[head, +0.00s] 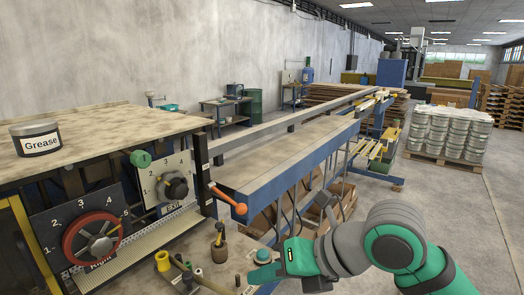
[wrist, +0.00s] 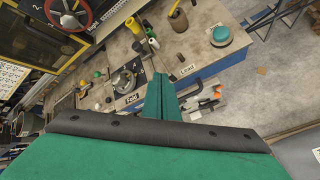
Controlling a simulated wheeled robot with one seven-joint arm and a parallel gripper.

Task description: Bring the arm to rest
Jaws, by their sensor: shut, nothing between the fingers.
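My arm (head: 400,240), green and grey, reaches in from the lower right of the head view. My gripper (head: 258,274) points left, near the right end of the small control panel. In the wrist view my gripper (wrist: 160,90) shows as two green fingers side by side with no gap that I can see. It holds nothing.
The laminating machine has a red wheel (head: 92,238), a numbered dial (head: 175,187) and an orange-tipped lever (head: 238,208). A Grease tin (head: 36,139) stands on its top. A teal button (head: 263,255) is close to my gripper. Floor (head: 440,205) is open to the right, before the stacked buckets (head: 450,130).

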